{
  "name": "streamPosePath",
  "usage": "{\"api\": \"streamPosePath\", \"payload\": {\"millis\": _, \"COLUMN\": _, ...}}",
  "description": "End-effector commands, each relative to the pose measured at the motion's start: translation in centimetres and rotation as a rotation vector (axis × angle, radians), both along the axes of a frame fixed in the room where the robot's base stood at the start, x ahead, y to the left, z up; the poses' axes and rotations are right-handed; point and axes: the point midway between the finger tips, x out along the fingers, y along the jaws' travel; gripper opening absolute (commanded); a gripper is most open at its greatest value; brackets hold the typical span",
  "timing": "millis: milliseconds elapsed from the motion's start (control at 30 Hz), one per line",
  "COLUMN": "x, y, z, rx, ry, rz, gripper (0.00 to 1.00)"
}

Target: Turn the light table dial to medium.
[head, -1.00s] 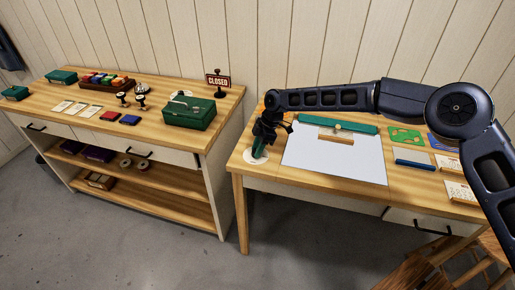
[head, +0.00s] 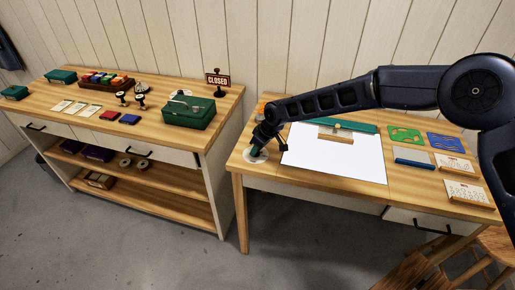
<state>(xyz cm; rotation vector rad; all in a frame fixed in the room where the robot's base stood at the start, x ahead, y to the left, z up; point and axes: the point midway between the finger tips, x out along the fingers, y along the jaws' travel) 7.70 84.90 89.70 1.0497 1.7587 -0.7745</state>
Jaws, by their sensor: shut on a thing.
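The light table panel (head: 335,160) is a bright white sheet-like surface on the right-hand wooden table. The dial's pale round plate (head: 256,157) lies left of the panel, near the table's left edge. A small green part, apparently the dial's knob (head: 254,150), shows above the plate. My gripper (head: 257,147) points down over the plate and is shut on this green part. The fingers and wrist hide most of the knob, and its pointer and any setting marks are too small to read.
A green bar with a wooden block (head: 336,136) lies along the panel's back edge. Green and blue mats (head: 405,133), a dark blue bar (head: 414,163) and calendar-like cards (head: 465,190) lie at the right. A separate bench (head: 225,105) with a green box stands left across a gap.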

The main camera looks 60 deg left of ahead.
Motion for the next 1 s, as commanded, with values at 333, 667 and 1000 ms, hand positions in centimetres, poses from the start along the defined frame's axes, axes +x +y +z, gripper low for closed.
{"api": "streamPosePath", "payload": {"millis": 333, "x": -0.33, "y": -0.09, "z": 0.09, "rx": 0.003, "ry": -0.003, "rz": -0.322, "gripper": 0.07}}
{"api": "streamPosePath", "payload": {"millis": 667, "x": -0.42, "y": -0.11, "z": 0.09, "rx": 0.003, "ry": -0.002, "rz": -0.566, "gripper": 0.07}}
{"api": "streamPosePath", "payload": {"millis": 1000, "x": -0.44, "y": -0.1, "z": 0.07, "rx": 0.002, "ry": 0.0, "rz": -0.689, "gripper": 0.07}}
